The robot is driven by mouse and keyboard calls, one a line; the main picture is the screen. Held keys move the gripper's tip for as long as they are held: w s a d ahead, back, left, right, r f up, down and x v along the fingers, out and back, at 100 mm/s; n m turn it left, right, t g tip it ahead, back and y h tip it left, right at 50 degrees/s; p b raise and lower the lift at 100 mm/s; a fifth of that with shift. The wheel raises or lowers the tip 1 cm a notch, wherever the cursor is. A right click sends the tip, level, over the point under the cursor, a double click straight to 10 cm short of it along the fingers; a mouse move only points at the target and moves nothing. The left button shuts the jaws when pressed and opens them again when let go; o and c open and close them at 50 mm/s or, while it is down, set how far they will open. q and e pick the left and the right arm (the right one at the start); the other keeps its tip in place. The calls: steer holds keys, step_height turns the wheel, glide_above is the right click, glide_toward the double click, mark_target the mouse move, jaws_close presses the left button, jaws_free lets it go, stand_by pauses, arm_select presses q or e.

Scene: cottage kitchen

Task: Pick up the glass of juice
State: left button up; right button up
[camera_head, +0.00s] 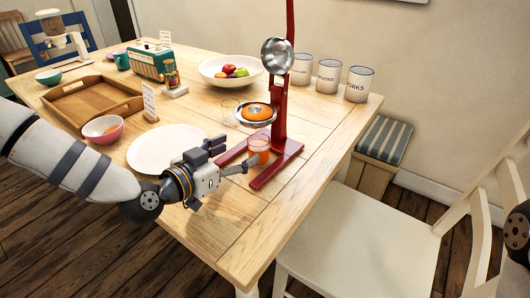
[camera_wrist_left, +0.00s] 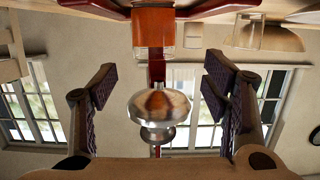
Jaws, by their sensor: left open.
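The glass of juice (camera_head: 259,150), a small clear glass with orange juice, stands at the base of the red juicer press (camera_head: 280,115), under its metal cup. My left gripper (camera_head: 233,155) is open just left of the glass, with its fingers pointing toward it. The glass also shows at the top of the left wrist view (camera_wrist_left: 153,28), ahead of the two spread fingers (camera_wrist_left: 160,75), with nothing between them. My right gripper is not in view.
A white plate (camera_head: 160,148) lies under and beside my left arm. An empty glass (camera_head: 229,108) stands behind the press's left side. A pink bowl (camera_head: 103,130), a small sign (camera_head: 150,102) and a fruit bowl (camera_head: 214,77) are farther back. Bare tabletop (camera_head: 240,220) lies in front.

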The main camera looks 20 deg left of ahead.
mark_target(265, 138)
arm_select(q)
steer(key=x, duration=0.5)
steer(key=b+x, duration=0.1)
steer(key=x, duration=0.2)
steer(key=shift+d+r, duration=0.15)
steer(key=shift+d, duration=0.25)
steer(key=shift+r, duration=0.1)
steer(key=c, duration=1.5)
